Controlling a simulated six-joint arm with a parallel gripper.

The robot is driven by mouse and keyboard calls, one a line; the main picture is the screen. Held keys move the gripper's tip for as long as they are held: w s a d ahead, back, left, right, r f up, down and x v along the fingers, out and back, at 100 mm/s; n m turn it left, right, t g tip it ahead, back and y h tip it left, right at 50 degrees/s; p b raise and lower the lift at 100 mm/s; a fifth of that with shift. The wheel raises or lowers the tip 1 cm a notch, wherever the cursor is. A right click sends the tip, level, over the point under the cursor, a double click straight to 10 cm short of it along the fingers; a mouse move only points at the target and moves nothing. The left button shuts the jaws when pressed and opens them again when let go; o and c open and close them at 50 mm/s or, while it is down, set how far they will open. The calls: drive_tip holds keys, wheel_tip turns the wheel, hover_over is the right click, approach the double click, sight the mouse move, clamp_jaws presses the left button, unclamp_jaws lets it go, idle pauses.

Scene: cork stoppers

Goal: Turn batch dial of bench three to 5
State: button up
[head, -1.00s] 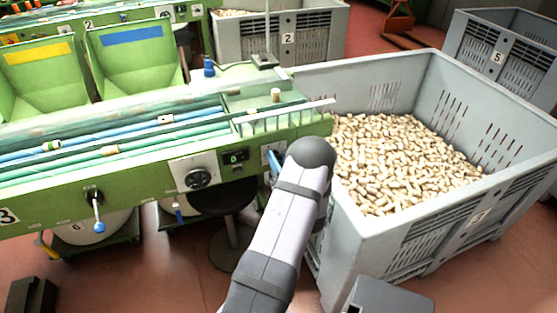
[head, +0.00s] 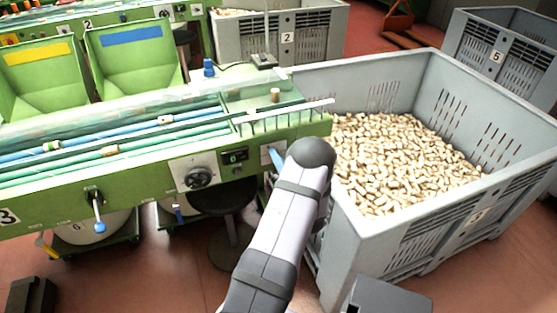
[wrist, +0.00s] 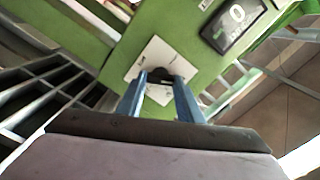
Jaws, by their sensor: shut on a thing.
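Bench three is the green bench (head: 130,194) with a 3 on its front at the left. My gripper (wrist: 160,82) has its blue fingers shut on a small dark dial (wrist: 160,73). The dial sits on a white plate (wrist: 145,60) on the green front. In the head view the plate (head: 266,153) is at the bench's right end, and my arm hides the dial. The small display (head: 235,157) beside it reads 0 in the wrist view (wrist: 235,22). The dial's marks are too small to read.
A larger black knob (head: 199,178) on a white plate is left of the display. A blue-tipped lever (head: 97,212) is farther left. A grey crate (head: 350,225) of corks stands close to my arm's right. A dark stool (head: 228,203) is below the bench.

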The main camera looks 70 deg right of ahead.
drive_tip(key=o, duration=1.1)
drive_tip(key=shift+b+v, duration=0.5)
drive_tip(key=shift+v, duration=3.2)
